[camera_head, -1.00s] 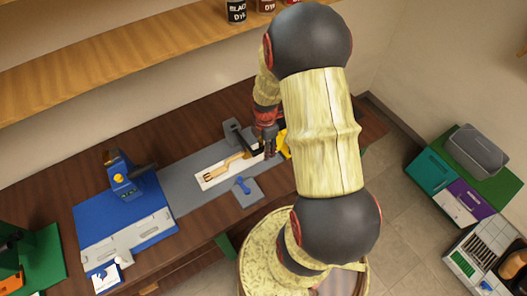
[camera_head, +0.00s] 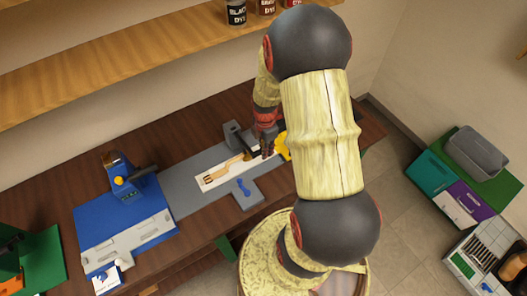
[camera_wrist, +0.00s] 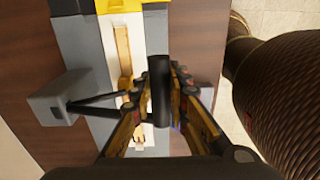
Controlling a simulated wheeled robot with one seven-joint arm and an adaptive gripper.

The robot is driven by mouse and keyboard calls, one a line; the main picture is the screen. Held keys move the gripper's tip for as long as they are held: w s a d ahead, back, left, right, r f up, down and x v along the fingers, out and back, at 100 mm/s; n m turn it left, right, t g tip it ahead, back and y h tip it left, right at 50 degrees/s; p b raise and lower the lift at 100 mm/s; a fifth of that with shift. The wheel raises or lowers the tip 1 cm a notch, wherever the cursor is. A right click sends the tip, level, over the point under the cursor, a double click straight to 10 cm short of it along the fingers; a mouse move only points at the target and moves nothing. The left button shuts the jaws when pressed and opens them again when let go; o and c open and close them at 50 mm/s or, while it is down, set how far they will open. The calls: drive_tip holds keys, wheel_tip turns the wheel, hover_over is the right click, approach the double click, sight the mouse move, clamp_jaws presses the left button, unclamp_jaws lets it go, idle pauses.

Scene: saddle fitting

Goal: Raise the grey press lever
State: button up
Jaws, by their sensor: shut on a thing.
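The grey press lever shows in the wrist view as a grey pivot block (camera_wrist: 72,97) at the left, with dark rods (camera_wrist: 100,103) running to a black upright bar-like handle (camera_wrist: 160,105). My gripper (camera_wrist: 162,84) has its yellow-and-black fingers on both sides of this handle and is shut on it. In the head view the lever's grey block (camera_head: 231,133) stands at the back edge of the grey strip, and my gripper (camera_head: 267,146) is just right of it. My fingers partly hide the handle there.
A pale strap (camera_head: 228,172) lies on the white plate below the lever. A blue clamp (camera_head: 243,187) is on a grey block in front. A yellow part (camera_head: 284,147) is right of my gripper. A blue station (camera_head: 125,215) stands further left. The wall is behind the table.

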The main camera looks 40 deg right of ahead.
drive_tip(key=shift+w+r, duration=0.2)
drive_tip(key=shift+r, duration=0.45)
drive_tip(key=shift+w+d+r+p, duration=0.1)
drive_tip(key=shift+w+r+p, duration=0.1)
drive_tip(key=shift+r+p, duration=0.45)
drive_tip(key=w+d+r+p, duration=0.1)
drive_tip(key=w+r+p, duration=0.3)
drive_tip(key=r, duration=0.3)
drive_tip(key=shift+w+d+r, duration=0.2)
drive_tip(key=shift+w+r, duration=0.15)
drive_tip(key=shift+w, duration=0.4)
idle(0.8)
drive_tip(key=shift+r, duration=0.15)
drive_tip(key=o, duration=0.7)
drive_tip(key=shift+w, duration=0.15)
drive_tip(key=shift+o, duration=0.9)
drive_tip(key=shift+f, duration=0.2)
